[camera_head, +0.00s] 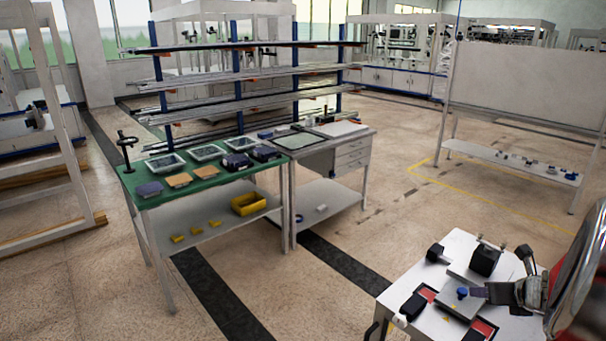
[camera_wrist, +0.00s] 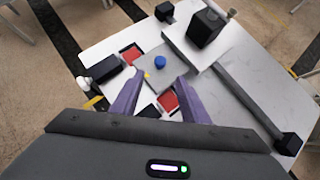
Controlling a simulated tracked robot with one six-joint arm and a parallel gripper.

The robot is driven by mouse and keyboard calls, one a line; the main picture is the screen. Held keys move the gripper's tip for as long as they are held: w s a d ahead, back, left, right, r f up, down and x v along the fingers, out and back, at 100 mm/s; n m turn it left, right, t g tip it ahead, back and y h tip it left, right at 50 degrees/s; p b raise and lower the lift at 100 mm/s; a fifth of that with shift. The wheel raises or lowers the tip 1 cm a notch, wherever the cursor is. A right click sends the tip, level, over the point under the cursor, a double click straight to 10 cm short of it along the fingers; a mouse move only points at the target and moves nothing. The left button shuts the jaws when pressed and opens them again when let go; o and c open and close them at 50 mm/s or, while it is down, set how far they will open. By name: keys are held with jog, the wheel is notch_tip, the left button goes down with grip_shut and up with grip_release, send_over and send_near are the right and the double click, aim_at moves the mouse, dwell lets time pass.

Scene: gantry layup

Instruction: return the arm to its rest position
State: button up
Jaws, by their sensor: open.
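My gripper (camera_head: 474,292) is at the lower right of the head view, over a white table (camera_head: 406,290). In the wrist view its two purple fingers (camera_wrist: 157,92) stand apart with nothing between their tips. A grey plate with a blue knob (camera_wrist: 160,62) lies just beyond the fingertips; the same blue knob (camera_head: 462,292) shows beside the fingers in the head view. I cannot tell the exact height of the fingers above the table. Part of my arm is cut off by the right edge of the head view.
The white table carries red pads (camera_wrist: 168,101), a black block (camera_wrist: 205,27) and a long grey bar (camera_wrist: 246,97). A green-topped bench (camera_head: 205,190) with trays and a yellow bin (camera_head: 248,204) stands left. A shelf rack (camera_head: 245,75) is behind it. Open floor lies between.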

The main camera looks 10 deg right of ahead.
jog(key=s+a+r+n+g+y, duration=0.1)
jog(key=s+a+n+g+y, duration=0.1)
jog(key=a+n, duration=0.9)
jog(key=s+a+n+g+y, duration=0.2)
jog(key=a+n, duration=0.8)
jog(key=n, duration=0.1)
jog(key=s+a+r+n, duration=0.2)
jog(key=a+r+n, duration=0.1)
jog(key=a+n, duration=0.3)
jog(key=s+a+r+n, duration=0.2)
jog(key=a+n, duration=0.3)
jog(key=a, duration=0.4)
jog(key=s+a+r+n+t+h, duration=0.1)
jog(key=s+a+r+n, duration=0.1)
jog(key=a+r+n, duration=0.3)
jog(key=shift+s+a+n, duration=0.4)
jog(key=shift+a+n, duration=0.4)
jog(key=shift+a, duration=0.4)
